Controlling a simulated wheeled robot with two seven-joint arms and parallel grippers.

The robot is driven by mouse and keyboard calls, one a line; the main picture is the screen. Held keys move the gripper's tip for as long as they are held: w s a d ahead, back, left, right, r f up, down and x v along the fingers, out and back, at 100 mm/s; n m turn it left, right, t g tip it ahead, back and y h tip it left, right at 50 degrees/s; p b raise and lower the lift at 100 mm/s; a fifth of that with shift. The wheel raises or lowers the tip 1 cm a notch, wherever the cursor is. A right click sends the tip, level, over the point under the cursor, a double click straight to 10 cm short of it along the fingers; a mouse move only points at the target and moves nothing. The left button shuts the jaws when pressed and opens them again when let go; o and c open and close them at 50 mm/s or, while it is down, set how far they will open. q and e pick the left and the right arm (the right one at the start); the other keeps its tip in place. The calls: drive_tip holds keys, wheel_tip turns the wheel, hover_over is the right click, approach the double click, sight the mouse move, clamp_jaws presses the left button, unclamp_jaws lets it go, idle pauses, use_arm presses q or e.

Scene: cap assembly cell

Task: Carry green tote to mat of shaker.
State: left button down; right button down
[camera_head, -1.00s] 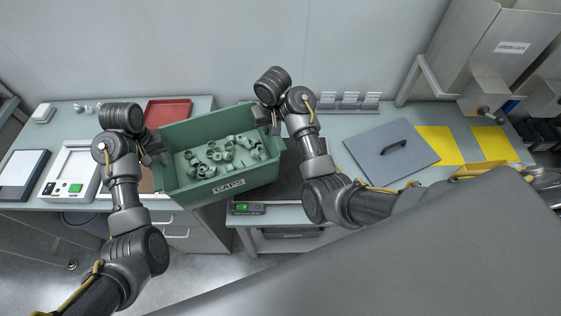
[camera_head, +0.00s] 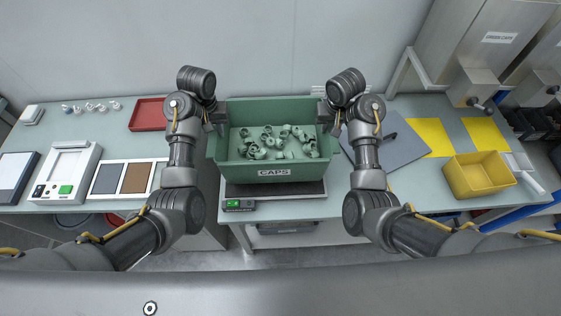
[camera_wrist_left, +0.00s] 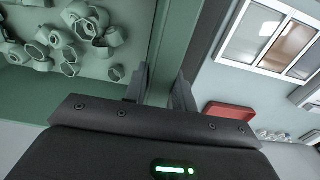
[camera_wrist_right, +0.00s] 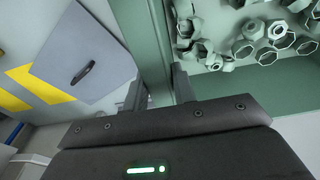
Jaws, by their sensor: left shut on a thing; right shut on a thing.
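The green tote (camera_head: 273,107), labelled CAPS and holding several pale green caps (camera_head: 270,143), is level in the middle of the head view. My left gripper (camera_head: 216,124) is shut on its left wall, and my right gripper (camera_head: 334,124) is shut on its right wall. Both wrist views show the fingers across the tote's rim (camera_wrist_left: 162,50) (camera_wrist_right: 152,40). The tote hides most of this mat. I cannot tell whether the tote touches it.
A grey lid-like panel (camera_head: 400,147) with a handle lies right of the tote, close to my right arm. Beyond it are yellow mats (camera_head: 430,137) and a yellow bin (camera_head: 478,175). To the left are a red tray (camera_head: 148,115), framed panels (camera_head: 122,179) and a white device (camera_head: 68,170).

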drive_tip(key=shift+a, duration=0.1)
idle(0.3)
